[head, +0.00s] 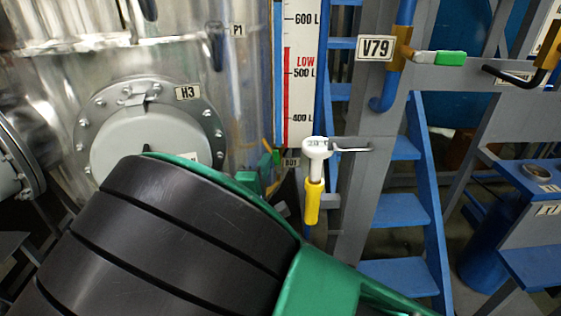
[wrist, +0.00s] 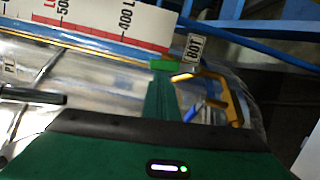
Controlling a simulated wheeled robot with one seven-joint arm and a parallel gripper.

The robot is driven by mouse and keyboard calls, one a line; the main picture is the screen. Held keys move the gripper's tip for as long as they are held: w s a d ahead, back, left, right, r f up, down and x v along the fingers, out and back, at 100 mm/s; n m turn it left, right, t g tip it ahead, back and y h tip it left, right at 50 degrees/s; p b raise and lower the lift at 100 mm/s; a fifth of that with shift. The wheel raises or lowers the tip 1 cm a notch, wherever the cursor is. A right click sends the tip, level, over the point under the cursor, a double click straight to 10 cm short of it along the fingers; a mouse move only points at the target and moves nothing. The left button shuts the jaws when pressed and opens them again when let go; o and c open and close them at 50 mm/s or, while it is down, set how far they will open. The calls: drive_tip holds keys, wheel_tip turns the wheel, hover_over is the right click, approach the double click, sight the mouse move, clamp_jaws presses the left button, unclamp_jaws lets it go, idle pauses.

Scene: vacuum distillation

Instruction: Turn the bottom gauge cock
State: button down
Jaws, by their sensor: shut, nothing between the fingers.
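The bottom gauge cock has a small bright green handle (head: 276,157), just left of the BOT tag (head: 291,162) at the foot of the level gauge (head: 302,80). In the wrist view the green handle (wrist: 162,65) sits beside the BOT tag (wrist: 193,46), with a yellow-brown fitting (wrist: 232,95) to its right. My gripper (head: 250,182) is just below and left of the handle in the head view. In the wrist view my gripper (wrist: 161,82) is shut and empty, its tips right by the handle. I cannot tell whether they touch it.
A shiny tank with round hatch H3 (head: 150,145) stands at the left. A white-headed fitting with a yellow sleeve (head: 313,190) stands right of the gauge foot. Valve V79 with a green handle (head: 450,58) and blue steps (head: 400,210) are farther right.

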idle(0.3)
drive_tip(key=s+a, duration=0.5)
drive_tip(key=s, duration=0.5)
drive_tip(key=shift+s+f, duration=0.15)
drive_tip(key=shift+f, duration=0.3)
drive_tip(key=shift+a, duration=0.1)
